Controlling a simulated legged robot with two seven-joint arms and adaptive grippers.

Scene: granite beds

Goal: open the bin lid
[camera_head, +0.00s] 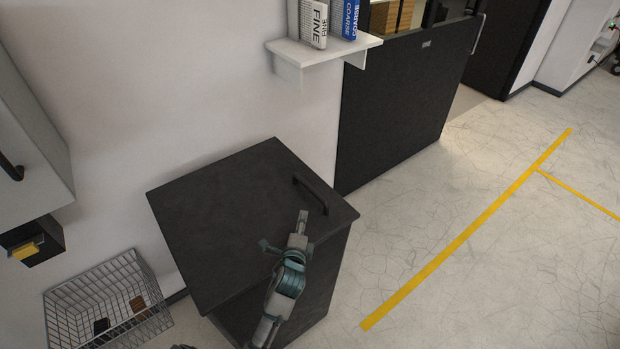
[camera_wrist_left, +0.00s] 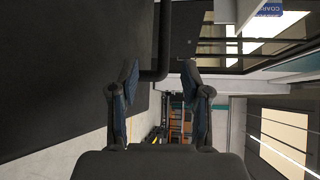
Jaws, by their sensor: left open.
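The bin (camera_head: 320,275) is a dark box standing against the wall, with its flat black lid (camera_head: 215,225) lying shut on top. A black bar handle (camera_head: 312,195) is on the lid near its right edge. My left gripper (camera_head: 284,230) is open and empty over the lid's front right part, just short of the handle in the head view. In the left wrist view the lid (camera_wrist_left: 60,70) fills the left side, and the handle (camera_wrist_left: 162,45) shows beyond and between the open fingers (camera_wrist_left: 159,78). Contact with the handle is not visible.
A wire basket (camera_head: 110,300) stands left of the bin. A wall shelf (camera_head: 325,50) holds boxes marked FINE and COARSE. A grey cabinet (camera_head: 30,140) hangs at left. A black panel (camera_head: 400,100) stands behind right. The floor with yellow lines (camera_head: 470,230) is clear at right.

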